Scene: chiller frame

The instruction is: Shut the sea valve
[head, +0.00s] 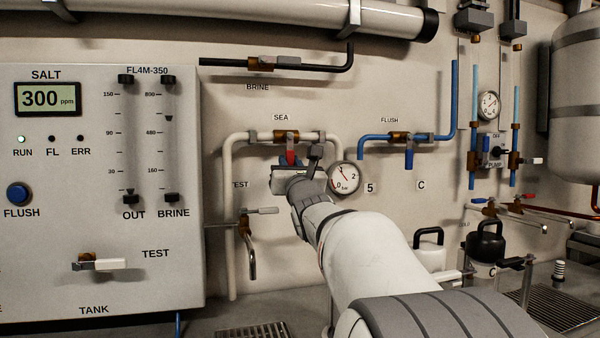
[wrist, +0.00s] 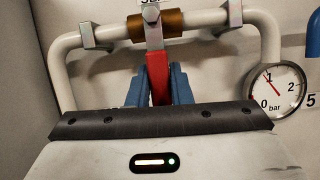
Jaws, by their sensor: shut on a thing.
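The sea valve has a brass body (head: 286,136) on a white looped pipe under the SEA label. Its red lever (head: 290,156) points down, across the horizontal run of pipe. In the wrist view the brass body (wrist: 156,24) is at the top and the red lever (wrist: 157,72) hangs straight down from it. My gripper (head: 290,162) is at the lever, and its blue fingers (wrist: 158,92) stand on both sides of the red part. It is shut on the lever. The lever's lower end is hidden behind the gripper body.
A round pressure gauge (head: 344,178) sits just right of the gripper, its needle near 1 bar in the wrist view (wrist: 275,90). The FLUSH valve with a blue lever (head: 409,158) is further right. A control panel (head: 110,235) with a 300 ppm display stands left.

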